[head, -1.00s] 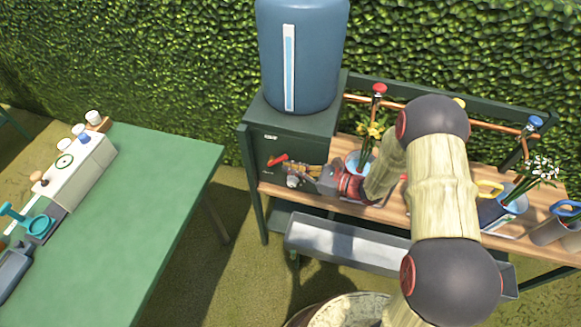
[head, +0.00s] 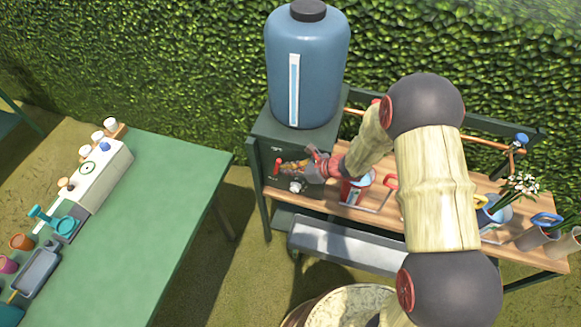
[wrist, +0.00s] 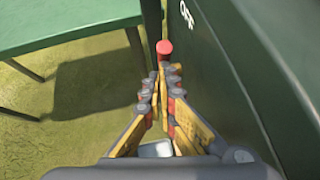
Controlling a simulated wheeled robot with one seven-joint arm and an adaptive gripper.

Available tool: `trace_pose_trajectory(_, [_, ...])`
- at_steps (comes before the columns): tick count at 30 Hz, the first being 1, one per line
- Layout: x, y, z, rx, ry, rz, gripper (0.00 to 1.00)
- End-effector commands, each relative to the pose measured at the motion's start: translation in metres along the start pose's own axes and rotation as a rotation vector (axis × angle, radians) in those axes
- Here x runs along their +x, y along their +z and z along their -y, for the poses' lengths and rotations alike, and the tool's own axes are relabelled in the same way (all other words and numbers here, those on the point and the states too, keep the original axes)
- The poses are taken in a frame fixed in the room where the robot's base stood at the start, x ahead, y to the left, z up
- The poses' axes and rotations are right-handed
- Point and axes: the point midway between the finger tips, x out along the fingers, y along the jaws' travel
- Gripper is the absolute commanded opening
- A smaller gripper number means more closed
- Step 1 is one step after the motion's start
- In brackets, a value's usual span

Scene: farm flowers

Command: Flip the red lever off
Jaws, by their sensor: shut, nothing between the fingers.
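The red lever (head: 277,166) is on the front of the dark green box under the blue tank. It looks close to upright in the head view, near a small white label too small to read there. In the wrist view the lever's round red end (wrist: 164,47) shows just beyond my fingertips, below a white OFF label (wrist: 187,15). My gripper (head: 286,167) is shut and empty, its tips right beside the lever. It also shows in the wrist view (wrist: 165,72). I cannot tell whether the tips touch the lever. The lever's base is partly hidden.
The blue tank (head: 307,70) stands on the green box (head: 262,133). A silver tap (head: 297,186) sits below my gripper, above a grey trough (head: 350,248). A green table (head: 180,190) is at left.

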Motion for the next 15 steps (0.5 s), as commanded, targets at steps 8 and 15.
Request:
trace_pose_trajectory(8, [0.0028, 0.0092, -0.0015, -0.005, -0.004, -0.031, 0.0])
trace_pose_trajectory(15, [0.004, 0.0115, -0.0021, -0.005, -0.004, -0.03, 0.0])
